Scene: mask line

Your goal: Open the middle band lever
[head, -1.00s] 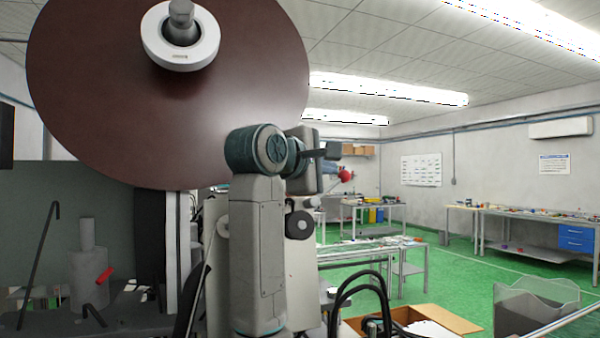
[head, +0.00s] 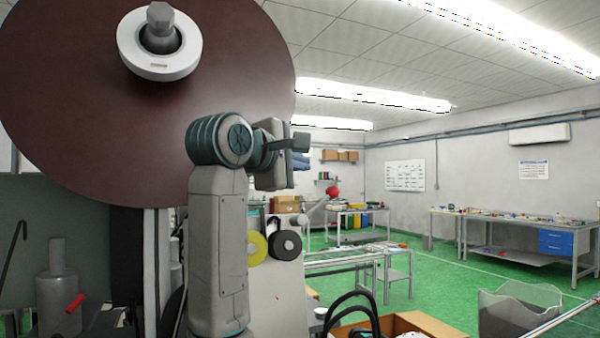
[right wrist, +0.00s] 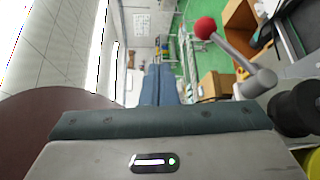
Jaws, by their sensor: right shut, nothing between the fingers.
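A grey lever (head: 316,213) with a red ball knob (head: 332,192) sticks up to the right from the machine, behind my right arm. In the right wrist view the lever (right wrist: 238,55) runs from a round grey pivot up to the red knob (right wrist: 205,28), right of the fingers. I take it for the band lever; I cannot tell whether it is the middle one. My right gripper (head: 302,152) is above and left of the knob, apart from it. Its blue-grey fingers (right wrist: 158,70) are together and empty. My left gripper is out of view.
A large brown reel disc (head: 90,100) with a white hub fills the upper left. A yellow roll (head: 257,247) and a black roll (head: 286,245) sit on the machine below the gripper. An open cardboard box (head: 425,322) stands at the lower right. Green floor (head: 430,275) lies beyond.

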